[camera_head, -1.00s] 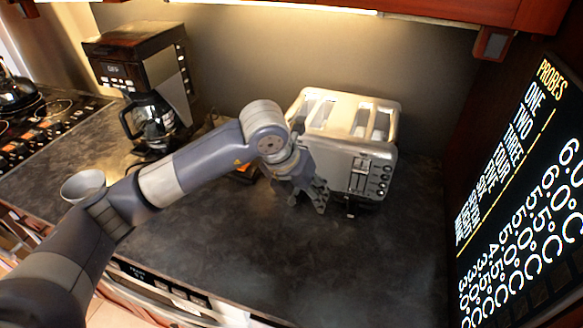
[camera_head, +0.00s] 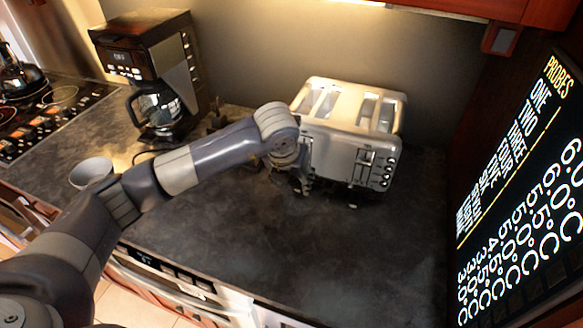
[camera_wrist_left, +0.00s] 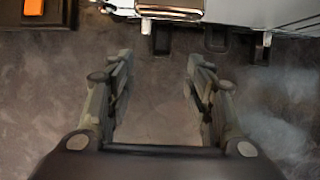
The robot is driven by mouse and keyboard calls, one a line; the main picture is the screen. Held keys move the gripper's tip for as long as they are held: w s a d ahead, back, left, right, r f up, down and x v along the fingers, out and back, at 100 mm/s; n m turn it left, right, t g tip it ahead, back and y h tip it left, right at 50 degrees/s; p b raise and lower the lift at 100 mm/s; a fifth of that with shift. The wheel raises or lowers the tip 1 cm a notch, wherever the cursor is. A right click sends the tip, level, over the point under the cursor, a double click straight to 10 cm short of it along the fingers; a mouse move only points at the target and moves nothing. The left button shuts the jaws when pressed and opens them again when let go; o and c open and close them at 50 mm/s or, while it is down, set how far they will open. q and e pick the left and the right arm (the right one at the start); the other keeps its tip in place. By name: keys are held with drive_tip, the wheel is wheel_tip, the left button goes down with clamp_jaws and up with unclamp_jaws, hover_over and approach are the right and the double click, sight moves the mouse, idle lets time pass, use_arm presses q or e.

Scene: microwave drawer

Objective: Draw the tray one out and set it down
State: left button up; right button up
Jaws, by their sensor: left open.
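A silver toaster (camera_head: 340,152) stands on the dark counter at the back wall, with slots on top and knobs on its right end. No piece is plainly recognisable as the tray; a shiny metal lip (camera_wrist_left: 170,9) juts from the toaster's lower edge in the left wrist view, and I cannot tell whether it is the tray. My left gripper (camera_head: 303,187) points down beside the toaster's front left. In the left wrist view its fingers (camera_wrist_left: 160,62) are apart and empty, with bare counter between them, short of the toaster's edge. My right gripper is not in view.
A coffee maker (camera_head: 150,75) stands at the back left, with a pale bowl (camera_head: 91,171) nearer the front. A dark box with an orange switch (camera_wrist_left: 34,6) is left of the toaster. A lit display panel (camera_head: 520,180) rises at right. The front counter (camera_head: 330,255) is clear.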

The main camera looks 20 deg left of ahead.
sight(297, 190)
use_arm(q)
drive_tip(key=shift+p+x, duration=0.5)
drive_tip(key=shift+x, duration=2.15)
drive_tip(key=shift+c, duration=0.5)
clamp_jaws()
